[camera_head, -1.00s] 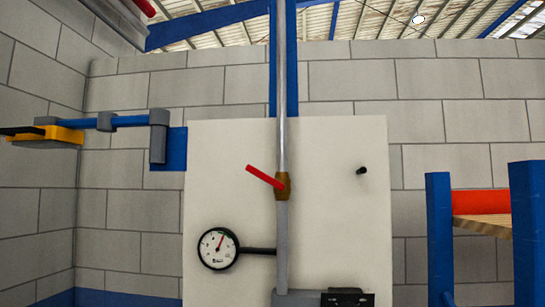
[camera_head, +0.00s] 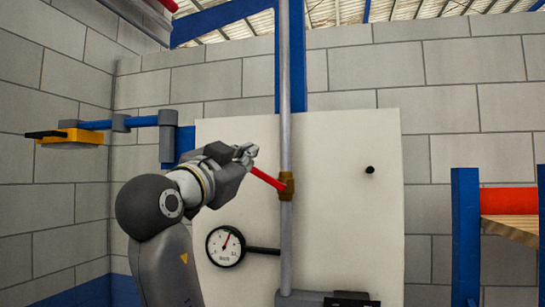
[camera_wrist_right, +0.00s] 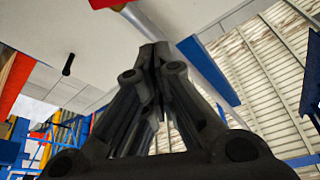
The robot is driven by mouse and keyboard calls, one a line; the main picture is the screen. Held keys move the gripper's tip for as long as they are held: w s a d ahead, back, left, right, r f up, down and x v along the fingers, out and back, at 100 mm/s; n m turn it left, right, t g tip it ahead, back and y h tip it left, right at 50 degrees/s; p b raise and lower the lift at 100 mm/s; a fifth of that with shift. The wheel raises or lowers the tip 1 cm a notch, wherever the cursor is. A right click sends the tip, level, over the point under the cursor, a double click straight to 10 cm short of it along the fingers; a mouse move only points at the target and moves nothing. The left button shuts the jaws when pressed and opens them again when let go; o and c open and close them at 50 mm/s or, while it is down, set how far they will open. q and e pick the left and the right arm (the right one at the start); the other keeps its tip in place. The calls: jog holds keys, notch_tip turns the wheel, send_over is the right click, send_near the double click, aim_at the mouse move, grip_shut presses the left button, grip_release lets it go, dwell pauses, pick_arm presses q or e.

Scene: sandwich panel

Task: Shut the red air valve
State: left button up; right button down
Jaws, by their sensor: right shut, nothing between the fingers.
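The red air valve lever (camera_head: 268,179) slants up and to the left from its brass body (camera_head: 287,186) on the vertical grey pipe (camera_head: 286,110). My right gripper (camera_head: 247,153) is shut and empty at the lever's outer end, its fingertips just above that end. It overlaps or hides the tip of the lever, and I cannot tell whether they touch. In the right wrist view the shut fingers (camera_wrist_right: 156,58) point toward the panel, and part of the red lever (camera_wrist_right: 108,3) shows at the top edge. My left gripper is not in view.
A black peg (camera_head: 370,169) sticks out right of the pipe. A blue rack (camera_head: 465,235) stands at right.

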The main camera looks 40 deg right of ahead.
jog(key=s+r, duration=0.1)
notch_tip(320, 180, up, 3)
jog(key=p, duration=0.7)
send_over(267, 177)
jog(key=s, duration=0.2)
jog(key=shift+m, duration=0.3)
jog(key=a+f, duration=0.1)
jog(key=f, duration=0.1)
jog(key=w+a+f+p, duration=0.1)
jog(key=f, duration=0.1)
jog(key=shift+w+a, duration=0.1)
jog(key=shift+a, duration=0.05)
